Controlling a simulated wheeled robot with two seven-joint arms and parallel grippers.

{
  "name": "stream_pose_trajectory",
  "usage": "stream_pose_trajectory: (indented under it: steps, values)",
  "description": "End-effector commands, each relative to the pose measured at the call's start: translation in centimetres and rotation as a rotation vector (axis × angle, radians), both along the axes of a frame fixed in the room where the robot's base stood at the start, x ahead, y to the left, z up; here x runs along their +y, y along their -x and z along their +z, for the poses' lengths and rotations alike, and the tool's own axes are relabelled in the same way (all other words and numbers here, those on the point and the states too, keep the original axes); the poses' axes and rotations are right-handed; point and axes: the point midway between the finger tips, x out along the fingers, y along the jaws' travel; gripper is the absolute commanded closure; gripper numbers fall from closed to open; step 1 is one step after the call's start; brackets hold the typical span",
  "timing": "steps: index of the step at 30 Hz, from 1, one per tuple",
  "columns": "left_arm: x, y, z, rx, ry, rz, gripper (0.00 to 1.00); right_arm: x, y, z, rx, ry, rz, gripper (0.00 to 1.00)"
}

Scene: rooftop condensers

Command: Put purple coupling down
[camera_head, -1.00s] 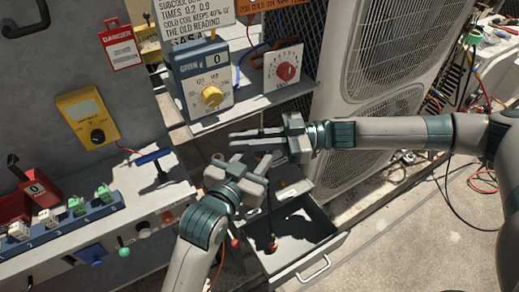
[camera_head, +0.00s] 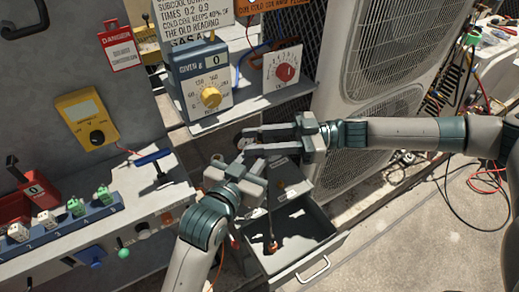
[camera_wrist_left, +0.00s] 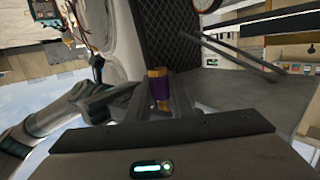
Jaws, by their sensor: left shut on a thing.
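The purple coupling (camera_wrist_left: 160,88) has brass-coloured ends and sits between the fingers of my left gripper in the left wrist view. My left gripper (camera_head: 254,162) is shut on it, above the back of the open drawer. In the head view the coupling cannot be made out among the fingers. My right gripper (camera_head: 264,141) comes in from the right, just above and close to the left one. Its two fingers point left with a gap between them, and no held thing shows there.
An open grey drawer (camera_head: 318,262) lies below the grippers, with a small orange-based object (camera_head: 272,245) in it. A shelf with a blue meter (camera_head: 203,82) and a red-dial box (camera_head: 284,68) is above. A bench with a blue rack (camera_head: 62,228) is at left.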

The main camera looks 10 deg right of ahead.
Motion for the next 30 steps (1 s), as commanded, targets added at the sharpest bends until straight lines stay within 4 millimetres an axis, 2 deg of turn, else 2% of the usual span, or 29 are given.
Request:
stream_pose_trajectory:
  steps: [9, 15, 21, 30]
  values:
    - [0.0, 0.0, 0.0, -0.001, 0.001, 0.0, 1.0, -5.8, 0.3, -0.1, 0.0, 0.001, -0.005, 0.67]
    - [0.0, 0.0, 0.0, -0.001, 0.001, 0.0, 1.0, -8.0, 0.6, 0.0, 0.0, 0.0, -0.002, 0.67]
    - [0.0, 0.0, 0.0, -0.001, 0.001, 0.0, 1.0, -8.7, 0.6, 0.0, 0.0, 0.0, 0.0, 0.67]
    - [0.0, 0.0, 0.0, -0.001, 0.001, 0.0, 1.0, -8.7, 0.6, 0.0, -0.001, 0.0, 0.0, 0.67]
